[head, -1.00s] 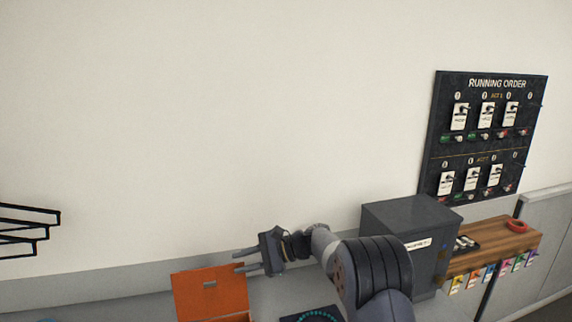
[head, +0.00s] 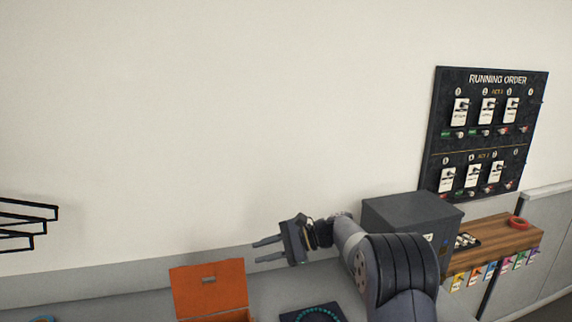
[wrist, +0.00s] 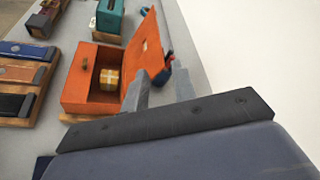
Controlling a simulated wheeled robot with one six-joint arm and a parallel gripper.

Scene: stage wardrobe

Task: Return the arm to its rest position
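My gripper (head: 267,250) is at the lower middle of the head view, raised above the grey counter and pointing left. Its two fingers are apart with nothing between them. In the wrist view the fingers (wrist: 160,92) reach toward an orange box (wrist: 88,97) with its lid up. A small tan block with a pale cross band (wrist: 108,77) sits inside the box. In the head view the box's orange lid (head: 209,288) stands below and left of my gripper, apart from it.
A dark grey cabinet (head: 400,222) stands behind my arm, beside a wooden shelf (head: 500,240) with coloured tags. A running order board (head: 487,130) hangs on the wall. A dark mat with a teal ring (head: 312,313) lies on the counter. The wall space above my gripper is clear.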

